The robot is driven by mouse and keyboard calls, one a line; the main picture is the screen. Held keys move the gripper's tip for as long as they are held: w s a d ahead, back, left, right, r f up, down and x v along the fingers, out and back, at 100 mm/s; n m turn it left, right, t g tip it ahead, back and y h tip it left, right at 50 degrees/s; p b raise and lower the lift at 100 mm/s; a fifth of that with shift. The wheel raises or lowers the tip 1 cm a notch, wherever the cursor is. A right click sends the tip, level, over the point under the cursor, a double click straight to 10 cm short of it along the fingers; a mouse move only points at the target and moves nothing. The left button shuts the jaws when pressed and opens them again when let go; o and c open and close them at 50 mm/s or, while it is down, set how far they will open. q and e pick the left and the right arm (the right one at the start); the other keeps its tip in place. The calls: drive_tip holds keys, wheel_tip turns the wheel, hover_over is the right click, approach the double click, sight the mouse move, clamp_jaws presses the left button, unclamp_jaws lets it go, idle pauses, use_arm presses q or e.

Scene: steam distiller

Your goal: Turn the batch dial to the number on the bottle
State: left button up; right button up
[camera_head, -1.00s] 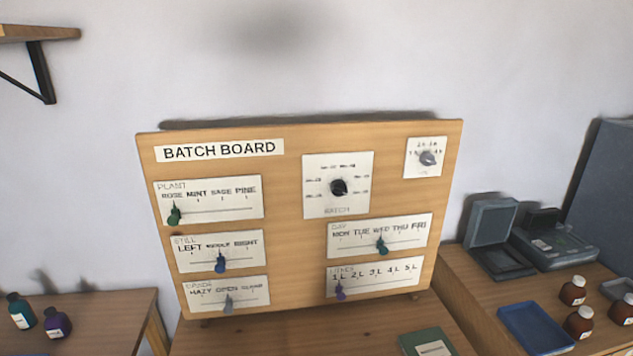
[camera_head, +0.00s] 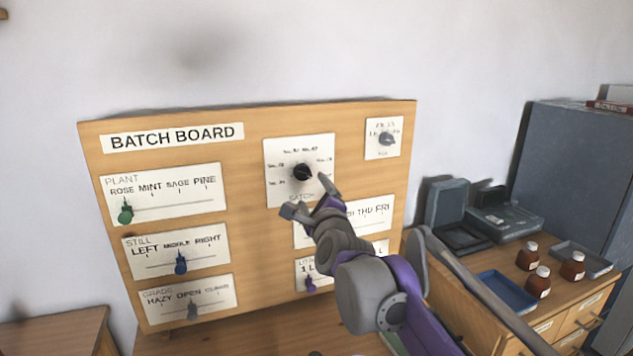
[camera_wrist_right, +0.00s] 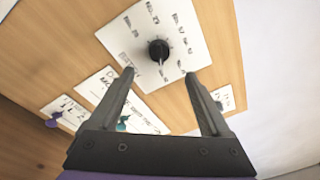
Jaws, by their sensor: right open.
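The batch dial is a round black knob (camera_head: 302,172) on a white card (camera_head: 285,150) in the upper middle of the wooden batch board (camera_head: 250,175). Small labels ring it, too small to read surely. In the right wrist view the knob (camera_wrist_right: 158,49) sits ahead of the fingers, between their lines. My right gripper (camera_head: 306,196) is open and empty, just below and in front of the dial, apart from it. It also shows in the right wrist view (camera_wrist_right: 158,82). Brown bottles (camera_head: 527,256) stand on the right-hand cabinet; their numbers cannot be read. My left gripper is not in view.
Slider cards fill the board's left side, with a green knob (camera_head: 125,211) and a blue knob (camera_head: 181,262). A small grey dial (camera_head: 386,139) is at the upper right. A blue tray (camera_head: 507,291) lies by the bottles. My right arm covers the lower right sliders.

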sight(304, 176)
drive_tip(key=w, duration=0.3)
drive_tip(key=w+a, duration=0.1)
drive_tip(key=w, duration=0.2)
drive_tip(key=w+a, duration=0.1)
drive_tip(key=w, duration=0.3)
drive_tip(key=shift+p, duration=0.4)
clamp_jaws()
